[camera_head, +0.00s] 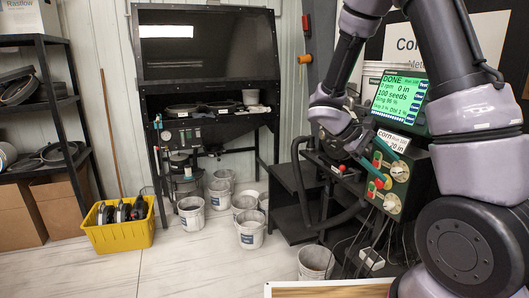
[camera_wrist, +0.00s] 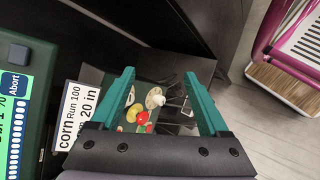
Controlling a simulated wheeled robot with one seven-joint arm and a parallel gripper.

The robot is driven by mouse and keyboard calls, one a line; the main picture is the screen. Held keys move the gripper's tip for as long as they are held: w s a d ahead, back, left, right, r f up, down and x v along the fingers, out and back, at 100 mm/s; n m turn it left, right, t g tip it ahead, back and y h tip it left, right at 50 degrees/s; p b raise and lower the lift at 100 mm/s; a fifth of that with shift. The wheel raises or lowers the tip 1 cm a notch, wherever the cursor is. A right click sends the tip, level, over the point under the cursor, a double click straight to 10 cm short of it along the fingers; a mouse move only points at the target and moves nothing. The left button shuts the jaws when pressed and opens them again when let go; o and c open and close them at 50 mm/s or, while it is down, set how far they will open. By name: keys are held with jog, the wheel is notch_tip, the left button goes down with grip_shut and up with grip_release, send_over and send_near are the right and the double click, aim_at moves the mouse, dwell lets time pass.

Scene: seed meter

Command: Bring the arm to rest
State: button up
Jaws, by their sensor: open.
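My gripper (camera_head: 386,158) is open, with two teal fingers, and sits in front of the seed meter stand at the right of the head view. In the wrist view, my gripper (camera_wrist: 159,73) has nothing between its fingers; a panel with small coloured knobs (camera_wrist: 142,117) shows beyond them. My arm is bent, coming from the right and folding down toward the stand. The green monitor screen (camera_head: 399,97) reads DONE, 0 rpm and 100 seeds. A white corn card (camera_head: 393,142) is below it and also shows in the wrist view (camera_wrist: 80,118).
Two round brass-coloured dials (camera_head: 396,187) sit close to my gripper. A dark test stand (camera_head: 210,80) is at the back, with several white buckets (camera_head: 250,232) on the floor. A yellow crate (camera_head: 122,238) stands left. The floor at front left is clear.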

jog(key=s+a+r+m+t+y, duration=0.4)
jog(key=s+r+y, duration=0.2)
jog(key=r, duration=0.4)
jog(key=s+a+r+m+t+y, duration=0.4)
jog(key=s+r+m+t+y, duration=0.1)
jog(key=r, duration=0.4)
jog(key=shift+s+a+r+y, duration=0.4)
jog(key=shift+s+y, duration=0.1)
jog(key=shift+s, duration=0.3)
